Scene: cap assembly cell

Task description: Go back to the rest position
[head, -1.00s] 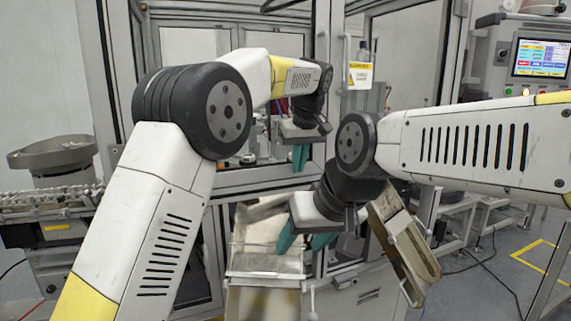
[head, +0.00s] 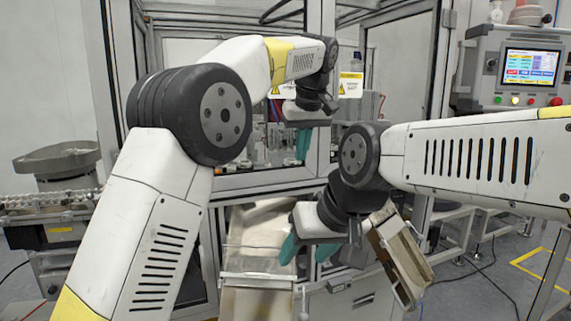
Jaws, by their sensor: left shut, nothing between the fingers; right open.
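My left gripper (head: 303,146) hangs fingers down in front of the machine's window opening, with its teal fingers together and nothing between them. My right gripper (head: 306,250) is lower, in front of the metal chute, with its teal fingers apart and nothing seen between them. Both arms reach in across the view, the left from the lower left and the right from the right edge.
The assembly machine's frame (head: 262,181) stands close behind both grippers. A metal chute (head: 262,262) lies below, and a tilted metal tray (head: 403,262) is just right of my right gripper. A bowl feeder (head: 58,160) is at left, a control panel (head: 530,65) at right.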

